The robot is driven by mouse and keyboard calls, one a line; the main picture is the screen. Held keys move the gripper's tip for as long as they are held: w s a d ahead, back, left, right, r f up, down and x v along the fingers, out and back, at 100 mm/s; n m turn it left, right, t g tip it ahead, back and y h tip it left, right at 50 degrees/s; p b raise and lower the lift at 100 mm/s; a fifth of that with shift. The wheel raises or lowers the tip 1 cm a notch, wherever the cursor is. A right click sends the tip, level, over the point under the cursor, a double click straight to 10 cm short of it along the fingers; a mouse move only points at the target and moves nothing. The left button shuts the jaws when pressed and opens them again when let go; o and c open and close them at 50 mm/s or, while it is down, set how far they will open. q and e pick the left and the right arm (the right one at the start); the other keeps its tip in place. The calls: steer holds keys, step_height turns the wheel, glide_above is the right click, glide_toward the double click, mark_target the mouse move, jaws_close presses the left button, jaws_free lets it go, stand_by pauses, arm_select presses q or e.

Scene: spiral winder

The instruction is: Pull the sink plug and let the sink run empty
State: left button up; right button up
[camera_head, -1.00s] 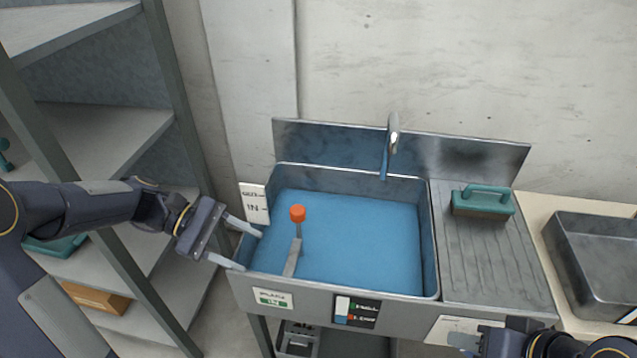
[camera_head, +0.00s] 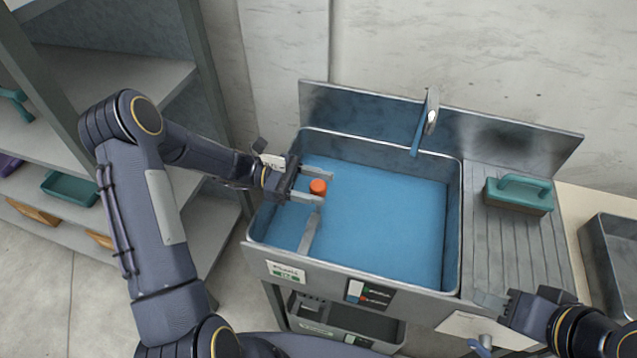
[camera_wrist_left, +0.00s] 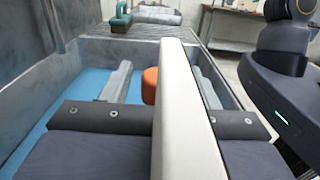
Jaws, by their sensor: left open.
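The sink (camera_head: 452,240) holds blue water. An orange plug knob (camera_head: 318,187) stands above the water at the left side of the sink, with a grey bar (camera_head: 309,235) in front of it. My left gripper (camera_head: 326,186) is open, its two fingers on either side of the knob, not closed on it. The left wrist view shows the orange knob (camera_wrist_left: 149,85) between the spread fingers, partly hidden by a pale upright strip. The drain under the water is not visible. My right gripper (camera_head: 486,322) is open and empty in front of the sink, at the lower right.
A tap (camera_head: 428,118) rises at the back of the sink. A teal-handled brush (camera_head: 520,193) lies on the ribbed drainboard (camera_head: 500,245). A white marked card (camera_head: 271,160) stands at the left rim. Shelving (camera_head: 110,85) is at the left, a metal tray (camera_head: 607,255) at the right.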

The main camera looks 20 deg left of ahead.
arm_select(q)
steer(key=shift+d, duration=0.25)
steer(key=shift+c, duration=0.2)
jaws_close()
step_height(320, 180, up, 5)
steer(key=p, duration=0.3)
steer(key=shift+r, duration=0.1)
steer(key=shift+c, duration=1.2)
jaws_free()
steer(key=shift+o, duration=1.4)
